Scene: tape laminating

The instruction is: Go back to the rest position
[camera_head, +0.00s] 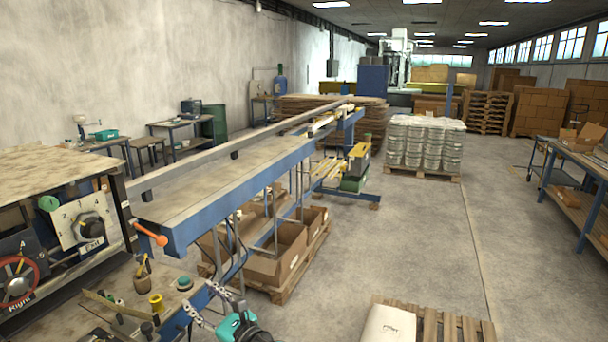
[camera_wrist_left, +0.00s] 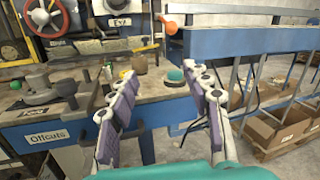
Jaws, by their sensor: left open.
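My left gripper (camera_head: 200,298) is at the bottom of the head view, beside the front edge of the machine's workbench. In the left wrist view its two purple-padded fingers (camera_wrist_left: 167,74) are spread apart with nothing between them. A round teal-topped button (camera_head: 184,283) is on the bench close to the fingertips; it also shows in the left wrist view (camera_wrist_left: 175,77), beyond the fingers. Whether the fingertips are over the bench edge is hard to tell. My right gripper is in neither view.
A blue-framed machine table (camera_head: 225,180) runs away from the bench, with an orange-knobbed lever (camera_head: 152,235) at its near end. A yellow spool (camera_head: 156,302) is on the bench. Cardboard boxes (camera_head: 277,264) lie below the table. A pallet (camera_head: 440,328) is at lower right; the floor between is clear.

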